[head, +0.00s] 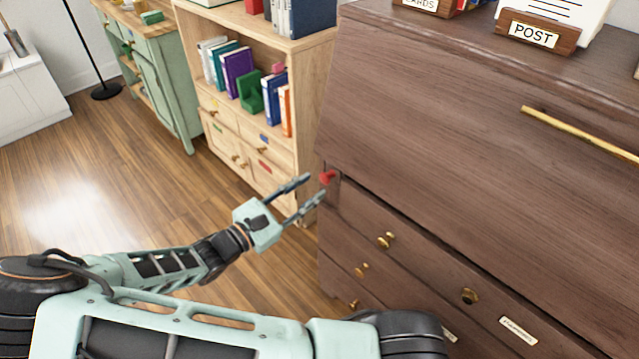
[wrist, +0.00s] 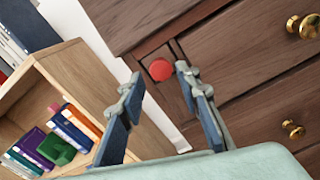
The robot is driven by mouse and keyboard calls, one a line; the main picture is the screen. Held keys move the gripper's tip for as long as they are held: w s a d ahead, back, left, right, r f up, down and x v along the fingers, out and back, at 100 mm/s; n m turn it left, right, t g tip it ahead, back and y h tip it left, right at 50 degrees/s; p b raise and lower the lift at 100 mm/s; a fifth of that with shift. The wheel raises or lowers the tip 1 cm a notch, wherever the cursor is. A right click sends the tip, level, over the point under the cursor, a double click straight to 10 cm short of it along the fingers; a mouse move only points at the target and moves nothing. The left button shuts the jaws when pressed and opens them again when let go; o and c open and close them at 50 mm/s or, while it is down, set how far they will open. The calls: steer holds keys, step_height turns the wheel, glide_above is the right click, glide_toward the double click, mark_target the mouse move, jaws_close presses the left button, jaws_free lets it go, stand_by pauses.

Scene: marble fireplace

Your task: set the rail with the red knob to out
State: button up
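The red knob (head: 327,177) is on the front of the dark wooden desk (head: 430,110), at the upper left corner beside the top drawer. In the wrist view the red knob (wrist: 160,70) sits on the end of a narrow upright wooden rail front (wrist: 172,92), which looks nearly flush with the desk front. My gripper (head: 307,188) is open, its two fingers pointing at the knob. In the wrist view my gripper (wrist: 158,78) has one fingertip on each side of the knob in the picture. I cannot tell whether either finger touches it.
A light wooden bookcase (head: 262,85) with books and small drawers stands left of the desk. Brass drawer knobs (head: 386,240) stick out below and right of the red knob. A slanted desk front with a brass bar (head: 580,132) is above. Wooden floor (head: 90,185) is clear at left.

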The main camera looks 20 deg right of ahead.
mark_target(323, 179)
steer(key=shift+x, duration=2.05)
steer(key=shift+c, duration=0.7)
jaws_close()
